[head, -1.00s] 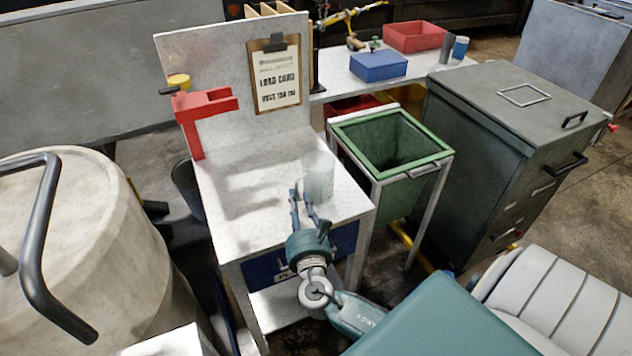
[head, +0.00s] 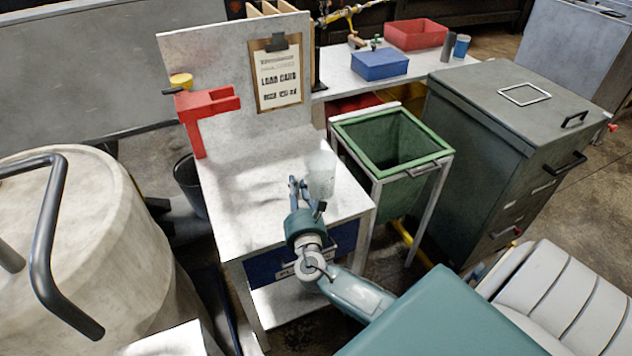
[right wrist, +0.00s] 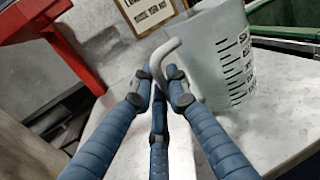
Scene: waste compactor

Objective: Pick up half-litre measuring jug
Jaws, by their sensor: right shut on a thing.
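The half-litre measuring jug (head: 322,170) is pale and translucent, at the right side of the white worktop (head: 235,200). In the right wrist view the jug (right wrist: 228,55) shows black scale marks, and its light handle (right wrist: 168,58) faces my gripper. My right gripper (head: 300,190) is on the near side of the jug. In the right wrist view the blue ribbed fingers of the gripper (right wrist: 160,82) are shut on the handle. I cannot tell whether the jug's base touches the worktop. My left gripper is not in view.
A dark cabinet (head: 500,120) is further right, and a large pale drum (head: 90,250) is at left.

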